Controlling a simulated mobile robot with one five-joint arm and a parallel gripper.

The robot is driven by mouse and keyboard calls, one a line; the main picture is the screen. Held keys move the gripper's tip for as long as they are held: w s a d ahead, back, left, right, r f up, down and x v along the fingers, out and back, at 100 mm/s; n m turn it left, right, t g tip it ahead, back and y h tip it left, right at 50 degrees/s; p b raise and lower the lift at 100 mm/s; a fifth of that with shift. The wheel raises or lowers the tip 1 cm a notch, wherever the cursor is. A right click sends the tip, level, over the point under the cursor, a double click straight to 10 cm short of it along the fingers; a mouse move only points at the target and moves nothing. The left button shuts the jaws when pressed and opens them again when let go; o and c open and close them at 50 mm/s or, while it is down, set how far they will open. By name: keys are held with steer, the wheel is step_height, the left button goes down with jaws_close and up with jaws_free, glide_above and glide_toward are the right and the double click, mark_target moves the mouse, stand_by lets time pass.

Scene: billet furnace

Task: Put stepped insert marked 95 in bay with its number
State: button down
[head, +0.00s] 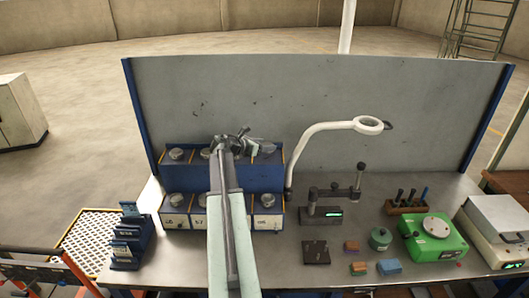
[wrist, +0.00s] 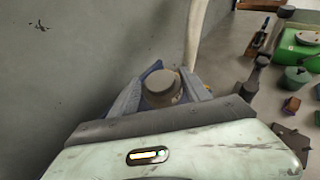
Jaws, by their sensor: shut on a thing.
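My gripper (head: 243,133) is above the upper right part of the blue two-tier rack (head: 188,178) in the head view. In the wrist view my gripper (wrist: 165,84) is shut on a dull grey, round stepped insert (wrist: 161,89), with one finger on each side. No number shows on the insert. The rack has two rows of bays with pale labels on the front, too small to read surely. Grey round pieces stand in several bays, such as one at the upper left (head: 177,153) and one at the lower right (head: 267,199). My arm hides the rack's middle bays.
A grey back panel (head: 300,100) stands close behind the rack. A dark stand (head: 330,203), a green device (head: 432,238) and small blocks (head: 390,267) occupy the right. A blue holder (head: 131,240) stands at left.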

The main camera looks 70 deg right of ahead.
steer(key=f+b, duration=0.1)
steer(key=d+f+b, duration=0.1)
steer(key=f+b, duration=0.1)
steer(key=shift+d+f, duration=0.15)
steer(key=shift+f, duration=0.1)
steer(key=shift+f+b, duration=0.3)
steer(key=shift+b, duration=0.2)
steer(key=shift+r, duration=0.25)
steer(key=shift+f, duration=0.15)
steer(key=c, duration=0.5)
jaws_free()
steer(key=shift+r+p, duration=0.3)
steer(key=shift+p, duration=0.1)
steer(key=p+v, duration=0.4)
steer(key=v, duration=0.8)
